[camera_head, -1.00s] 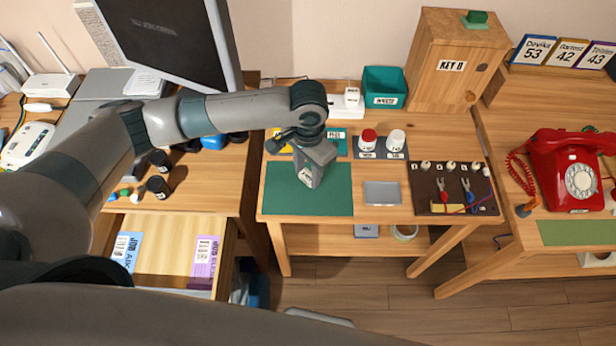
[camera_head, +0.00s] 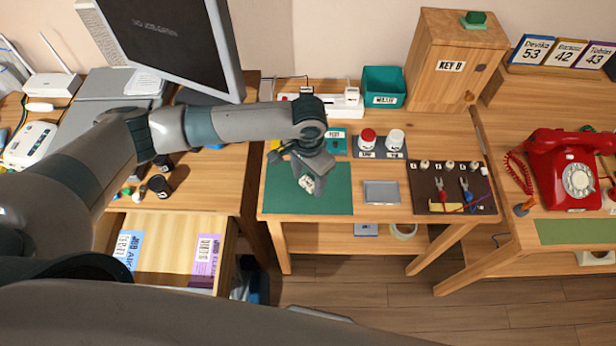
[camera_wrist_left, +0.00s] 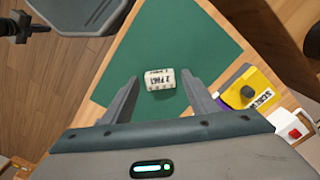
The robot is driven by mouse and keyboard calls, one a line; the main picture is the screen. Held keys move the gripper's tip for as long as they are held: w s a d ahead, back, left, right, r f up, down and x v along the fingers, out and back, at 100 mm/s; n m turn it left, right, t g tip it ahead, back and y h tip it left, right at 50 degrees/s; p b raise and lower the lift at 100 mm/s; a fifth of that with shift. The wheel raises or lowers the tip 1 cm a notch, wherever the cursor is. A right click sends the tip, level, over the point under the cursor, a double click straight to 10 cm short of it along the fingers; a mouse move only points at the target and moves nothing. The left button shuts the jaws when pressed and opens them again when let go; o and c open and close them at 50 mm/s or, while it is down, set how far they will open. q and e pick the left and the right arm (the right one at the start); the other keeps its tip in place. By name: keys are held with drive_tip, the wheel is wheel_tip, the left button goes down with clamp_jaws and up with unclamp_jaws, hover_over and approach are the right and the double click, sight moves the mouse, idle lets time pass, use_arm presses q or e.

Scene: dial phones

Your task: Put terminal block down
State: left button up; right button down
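The terminal block (camera_head: 307,183) is a small white piece with black print. It appears to lie on the green mat (camera_head: 336,196) of the middle bench. In the left wrist view the block (camera_wrist_left: 160,78) shows against the green mat, between and slightly beyond the fingertips, with gaps on both sides. My left gripper (camera_wrist_left: 160,92) is open; in the head view the gripper (camera_head: 312,178) is close above the block and partly hides the mat. I cannot tell the exact height between fingers and mat. My right gripper is not seen.
A grey tray (camera_head: 381,193) and a dark tool board (camera_head: 451,188) lie right of the mat. Red and white capped items (camera_head: 367,139) stand behind. A green bin (camera_head: 384,88) and a wooden cabinet (camera_head: 455,60) stand at the back. A red phone (camera_head: 570,172) is far right.

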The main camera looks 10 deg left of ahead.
sight(308, 182)
use_arm(q)
drive_tip(key=shift+r, duration=0.45)
wheel_tip(308, 182, up, 11)
drive_tip(key=b, duration=0.2)
drive_tip(key=shift+r, duration=0.2)
drive_tip(key=shift+d, duration=0.1)
idle(0.4)
